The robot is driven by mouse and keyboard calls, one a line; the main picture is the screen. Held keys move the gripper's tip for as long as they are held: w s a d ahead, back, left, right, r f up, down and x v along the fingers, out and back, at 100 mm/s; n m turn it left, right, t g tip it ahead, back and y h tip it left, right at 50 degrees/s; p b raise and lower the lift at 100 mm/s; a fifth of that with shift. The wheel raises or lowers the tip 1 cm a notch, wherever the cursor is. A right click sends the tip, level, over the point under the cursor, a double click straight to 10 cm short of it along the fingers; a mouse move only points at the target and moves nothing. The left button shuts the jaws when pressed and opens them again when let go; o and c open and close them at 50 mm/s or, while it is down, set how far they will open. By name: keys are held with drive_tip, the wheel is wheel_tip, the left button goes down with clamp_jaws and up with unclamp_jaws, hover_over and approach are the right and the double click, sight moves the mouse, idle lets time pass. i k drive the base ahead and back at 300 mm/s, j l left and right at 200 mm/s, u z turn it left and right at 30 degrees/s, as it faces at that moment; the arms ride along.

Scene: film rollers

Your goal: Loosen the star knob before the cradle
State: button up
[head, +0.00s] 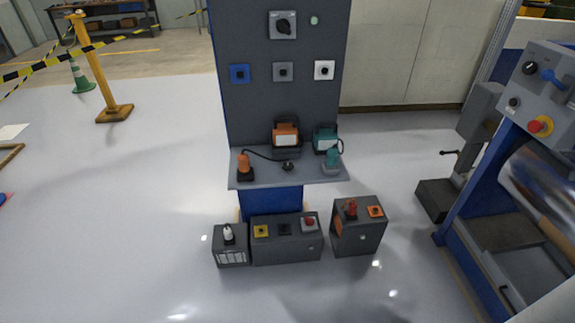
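My gripper is not in view. I cannot pick out the star knob with certainty; the parts here are too small to tell their shape. On the machine at the right edge, a dark handle or knob (450,153) sticks out to the left of a grey upright bracket (482,112). I cannot tell whether this bracket is the cradle. A shiny metal roller (545,195) lies in the blue-framed machine, cut off by the right edge. A small black knob-like piece (288,166) sits on the grey shelf (262,181) of the central panel.
The dark central panel (255,110) carries a rotary switch (283,25) and several square fittings. An orange unit (286,136) and a teal unit (325,139) stand by the shelf. Grey boxes (286,249) stand on the floor below.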

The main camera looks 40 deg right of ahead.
sight(288, 167)
drive_tip(key=i+l+z, duration=0.25)
drive_tip(key=z, duration=0.25)
drive_tip(key=i+l+z, duration=0.2)
drive_tip(key=z, duration=0.25)
drive_tip(key=i, duration=0.1)
